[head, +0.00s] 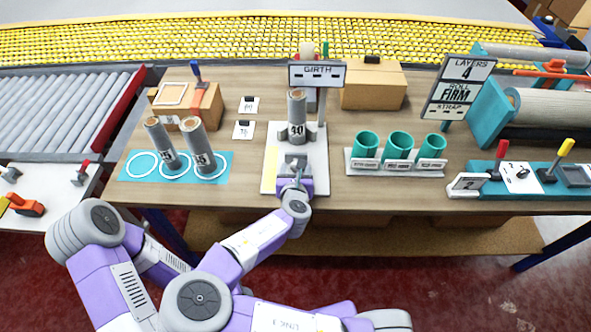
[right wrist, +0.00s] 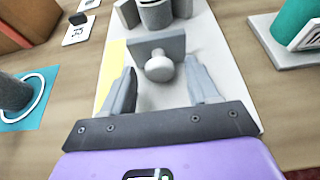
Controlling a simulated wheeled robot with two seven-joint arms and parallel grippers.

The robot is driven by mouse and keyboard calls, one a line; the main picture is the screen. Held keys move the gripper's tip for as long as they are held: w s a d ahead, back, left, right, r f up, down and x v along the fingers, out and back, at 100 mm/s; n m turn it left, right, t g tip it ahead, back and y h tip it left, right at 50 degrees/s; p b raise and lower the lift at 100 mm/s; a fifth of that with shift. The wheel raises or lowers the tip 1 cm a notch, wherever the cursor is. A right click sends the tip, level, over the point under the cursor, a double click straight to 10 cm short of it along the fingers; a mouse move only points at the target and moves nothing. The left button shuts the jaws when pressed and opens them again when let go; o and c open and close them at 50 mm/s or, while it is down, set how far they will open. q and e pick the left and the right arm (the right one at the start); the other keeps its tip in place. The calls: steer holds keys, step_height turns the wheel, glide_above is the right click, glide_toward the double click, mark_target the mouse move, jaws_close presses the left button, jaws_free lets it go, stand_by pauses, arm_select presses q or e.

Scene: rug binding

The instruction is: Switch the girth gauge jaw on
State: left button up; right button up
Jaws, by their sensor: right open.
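The girth gauge (head: 268,185) is a pale plate with a GIRTH sign (head: 318,73) at its back. A grey roll marked 40 (head: 297,118) stands upright on it. In front of the roll is the grey jaw block (right wrist: 172,46) with a round knob (right wrist: 159,66) facing me. My right gripper (head: 294,167) is at the front of the gauge. In the right wrist view its two fingers (right wrist: 160,80) are apart, one on each side of the knob, with gaps showing. My left gripper is out of view.
Two grey rolls (head: 200,146) stand on a blue mat (head: 222,174) to the left. Several teal cups (head: 399,145) stand in a rack to the right. A LAYERS 4 sign (head: 459,88) and a panel with levers (head: 520,177) are farther right. Cardboard boxes (head: 374,92) sit behind.

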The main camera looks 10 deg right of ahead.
steer(key=p+v, duration=0.2)
steer(key=v, duration=0.5)
steer(key=shift+s, duration=0.15)
